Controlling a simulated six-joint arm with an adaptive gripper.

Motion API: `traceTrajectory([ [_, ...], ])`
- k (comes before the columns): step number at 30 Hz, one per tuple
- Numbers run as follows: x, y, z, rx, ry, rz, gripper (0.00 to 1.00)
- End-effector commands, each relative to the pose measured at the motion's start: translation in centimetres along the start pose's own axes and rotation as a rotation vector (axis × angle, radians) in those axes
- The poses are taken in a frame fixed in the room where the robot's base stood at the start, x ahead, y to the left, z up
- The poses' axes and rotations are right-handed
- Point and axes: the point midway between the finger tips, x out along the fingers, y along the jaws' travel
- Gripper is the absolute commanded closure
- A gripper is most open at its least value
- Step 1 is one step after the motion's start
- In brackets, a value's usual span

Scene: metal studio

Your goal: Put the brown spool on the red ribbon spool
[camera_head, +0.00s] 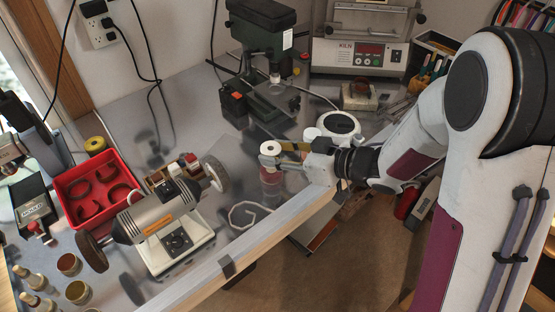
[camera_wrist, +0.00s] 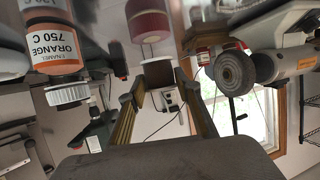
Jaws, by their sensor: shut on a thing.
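The brown spool (camera_wrist: 158,73), with pale end flanges, is between the fingers of my gripper (camera_wrist: 163,105) in the wrist view, where the scene appears upside down. The head view shows its white top (camera_head: 270,146) at my gripper (camera_head: 272,161). The red ribbon spool (camera_head: 270,176) stands on the metal bench directly under the held spool, partly hidden by the gripper. It also shows in the wrist view (camera_wrist: 150,26), with a visible gap between the two spools. They look roughly in line. My gripper is shut on the brown spool.
A bench grinder (camera_head: 168,222) and a red tray (camera_head: 95,187) stand to the left. A green drill press (camera_head: 262,60) and a kiln (camera_head: 365,45) are behind. An orange enamel bottle (camera_wrist: 52,45) is close beside the gripper.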

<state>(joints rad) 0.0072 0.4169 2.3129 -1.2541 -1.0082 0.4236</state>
Motion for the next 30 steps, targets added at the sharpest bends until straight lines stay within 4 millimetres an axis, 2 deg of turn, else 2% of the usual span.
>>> traceTrajectory([
  [9, 1.0, 0.0, 2.4, 0.002, 0.0, 0.001, 0.85],
  [26, 1.2, 0.0, 2.9, 0.002, 0.0, 0.0, 0.85],
  [27, 1.2, 0.0, 2.8, 0.001, 0.0, 0.001, 0.57],
  [28, 1.2, 0.0, 2.8, 0.001, 0.0, 0.001, 0.5],
  [30, 1.2, 0.0, 2.8, 0.001, 0.0, 0.001, 0.5],
])
